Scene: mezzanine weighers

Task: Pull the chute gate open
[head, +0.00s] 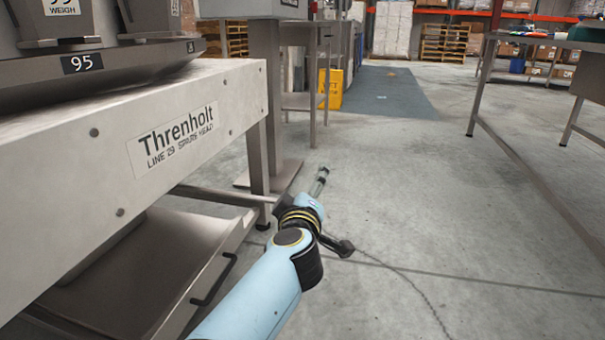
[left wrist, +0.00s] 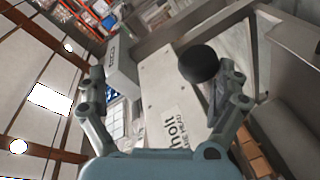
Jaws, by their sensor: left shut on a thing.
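A round black knob (left wrist: 198,63) shows in the left wrist view, against the right-hand finger of my left gripper (left wrist: 161,70). The gripper is shut on this knob, though the left-hand finger stands apart in the picture and its contact is not clear. In the head view my left gripper (head: 306,188) is beyond the right end of the Threnholt panel, low beside a steel leg, and seen small. The knob's mounting and the chute gate itself cannot be made out. My right gripper is not in view.
The pale Threnholt panel (head: 105,150) and the weigher marked 95 (head: 130,65) fill the left. A steel tray or shelf (head: 165,270) sits low beneath. A yellow floor sign (head: 331,88) stands farther back. The concrete floor to the right is open up to a steel table (head: 520,155).

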